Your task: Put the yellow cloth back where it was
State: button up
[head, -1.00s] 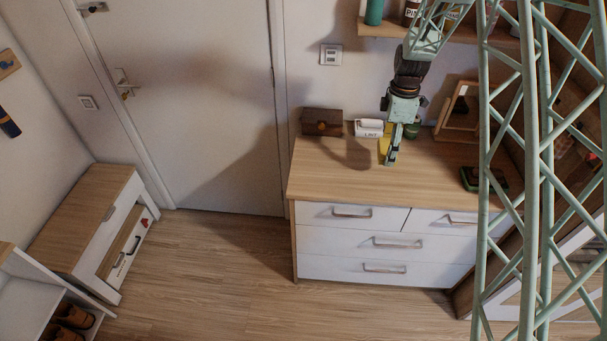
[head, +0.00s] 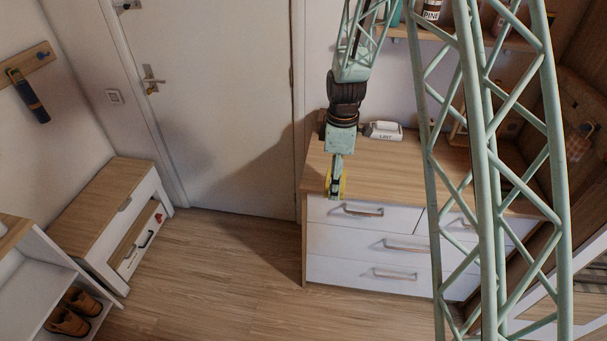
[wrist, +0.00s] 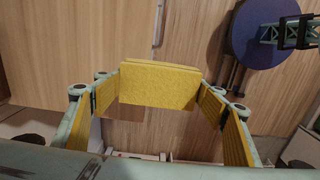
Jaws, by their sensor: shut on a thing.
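The yellow cloth (wrist: 158,86) looks like a folded flat rectangle in the wrist view. It sits between the two fingers of my gripper (wrist: 160,105), which is shut on it. Yellow strips also show along the inner sides of both fingers. In the head view my gripper (head: 335,190) points down by the front left edge of the dresser top, and only a sliver of the yellow cloth (head: 343,184) shows beside the fingers.
A low bench (head: 100,200) at left has an open drawer (head: 140,243) with small items. A shoe rack (head: 38,290) stands in front. The floor (head: 215,270) between is clear.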

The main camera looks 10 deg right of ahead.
jog(key=shift+s+a+f, duration=0.1)
jog(key=shift+s+a, duration=0.35)
jog(key=shift+a, duration=0.15)
send_over(322, 169)
jog(key=shift+s+f, duration=0.25)
jog(key=shift+f, duration=0.45)
jog(key=shift+w, duration=0.1)
jog(key=shift+w, duration=0.15)
jog(key=shift+f, duration=1.75)
jog(key=shift+f, duration=0.25)
